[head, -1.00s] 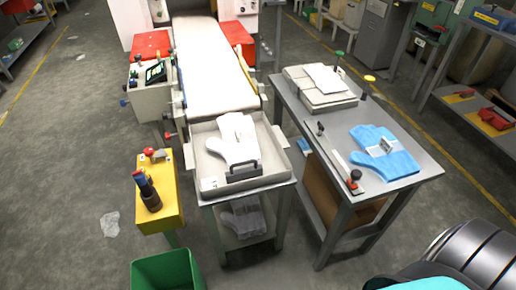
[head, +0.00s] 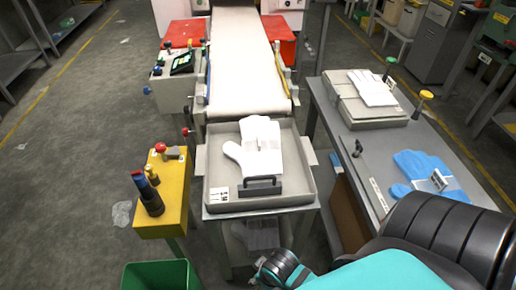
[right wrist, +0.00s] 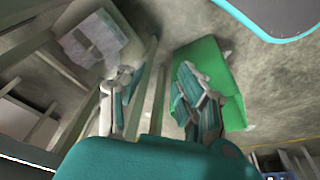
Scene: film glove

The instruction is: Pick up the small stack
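A small stack of white gloves (head: 258,145) lies in the shallow grey tray (head: 308,180) at the conveyor's near end, behind a dark handle. Another white glove (head: 372,87) lies on the grey box on the right table. Blue gloves (head: 428,170) with a pale band or label lie on that table, partly hidden by my right arm. My right gripper (head: 279,268) is low at the bottom of the head view, in front of the tray stand. In the right wrist view its fingers (right wrist: 160,95) are apart with nothing between them. My left gripper is not in view.
A green bin (head: 160,276) stands on the floor at bottom left; it shows beyond the fingers in the right wrist view (right wrist: 225,75). A yellow stand (head: 175,212) with a dark bottle-like object is left of the tray. More white gloves (right wrist: 93,40) lie on the lower shelf.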

